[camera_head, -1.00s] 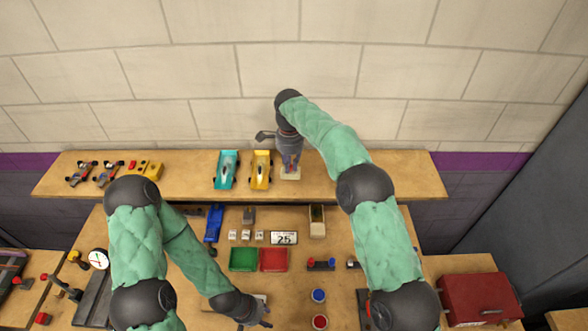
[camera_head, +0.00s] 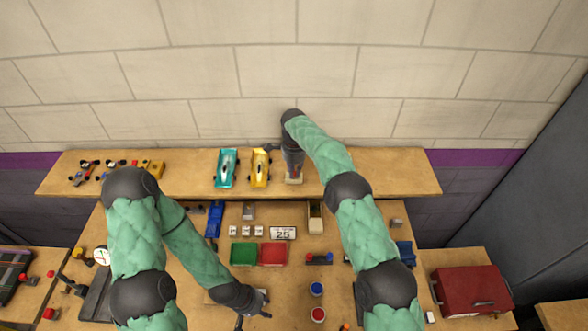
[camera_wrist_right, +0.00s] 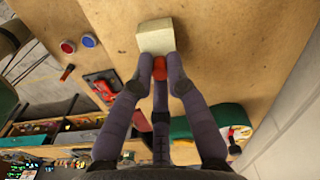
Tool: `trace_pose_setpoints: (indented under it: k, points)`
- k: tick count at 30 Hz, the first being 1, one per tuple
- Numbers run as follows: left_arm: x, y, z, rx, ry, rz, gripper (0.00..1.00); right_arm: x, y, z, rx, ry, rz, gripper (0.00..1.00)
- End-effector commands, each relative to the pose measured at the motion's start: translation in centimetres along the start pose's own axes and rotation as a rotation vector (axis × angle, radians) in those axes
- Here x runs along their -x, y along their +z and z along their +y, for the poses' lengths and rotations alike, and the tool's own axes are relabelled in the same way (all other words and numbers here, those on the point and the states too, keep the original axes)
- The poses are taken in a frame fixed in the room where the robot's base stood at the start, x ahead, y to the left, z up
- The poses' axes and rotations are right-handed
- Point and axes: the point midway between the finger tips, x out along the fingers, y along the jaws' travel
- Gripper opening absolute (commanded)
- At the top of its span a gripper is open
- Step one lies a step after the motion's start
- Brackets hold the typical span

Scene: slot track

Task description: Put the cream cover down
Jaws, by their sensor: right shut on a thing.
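The cream cover (camera_head: 293,180) is a pale block at the shelf, to the right of the yellow car. In the right wrist view the cream cover (camera_wrist_right: 155,36) shows just beyond the fingertips, with a red piece (camera_wrist_right: 160,68) between them. My right gripper (camera_head: 293,172) is shut on the cover, seemingly by this red piece. Whether the cover touches the shelf I cannot tell. My left gripper (camera_head: 266,306) is low over the workbench, far from the cover; its fingers are too small to read.
The shelf (camera_head: 370,175) is bare to the right of my right gripper. A yellow car (camera_head: 260,170) and a teal car (camera_head: 226,168) stand left of it. Below, the workbench holds a green tray (camera_head: 244,254), a red tray (camera_head: 273,255) and several small parts.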

Motion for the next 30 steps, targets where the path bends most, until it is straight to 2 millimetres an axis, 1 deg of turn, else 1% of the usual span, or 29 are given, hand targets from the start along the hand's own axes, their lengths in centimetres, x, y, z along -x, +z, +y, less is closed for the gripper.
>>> trace_pose_setpoints:
  k: [8, 9, 11, 12, 23, 24, 26, 29, 30]
  points:
    - [-0.4, 0.0, -0.1, 0.000, 0.000, -0.001, 0.40, -0.5, 0.0, 0.0, 0.001, 0.001, 0.000, 0.01]
    - [-0.5, 0.0, -0.2, 0.000, 0.000, -0.001, 0.40, -0.5, 0.0, 0.0, 0.001, 0.001, 0.000, 0.19]
    - [-0.4, 0.0, -0.1, 0.000, 0.000, -0.001, 0.40, -0.4, 0.0, 0.0, 0.001, 0.001, 0.000, 0.36]
    - [-0.4, 0.0, -0.1, 0.000, 0.000, -0.001, 0.40, -0.4, 0.0, 0.0, 0.001, 0.001, 0.000, 0.39]
    - [-0.2, 0.0, -0.1, 0.000, 0.000, -0.001, 0.40, -0.2, 0.0, 0.0, 0.001, 0.001, 0.000, 0.39]
    - [0.0, 0.0, 0.0, 0.000, 0.000, -0.001, 0.40, 0.0, 0.0, 0.0, 0.001, 0.001, 0.000, 0.39]
    - [-0.3, 0.0, -0.1, 0.000, 0.000, 0.000, 0.40, 0.6, 0.0, -0.1, 0.000, -0.002, 0.001, 0.39]
    - [-0.9, 0.0, -0.3, 0.000, 0.000, -0.001, 0.40, 1.9, 0.1, -0.1, 0.001, -0.003, 0.001, 0.39]
    - [-1.2, 0.0, -0.4, 0.000, 0.000, -0.001, 0.40, 2.7, 0.1, -0.1, 0.001, -0.003, 0.001, 0.39]
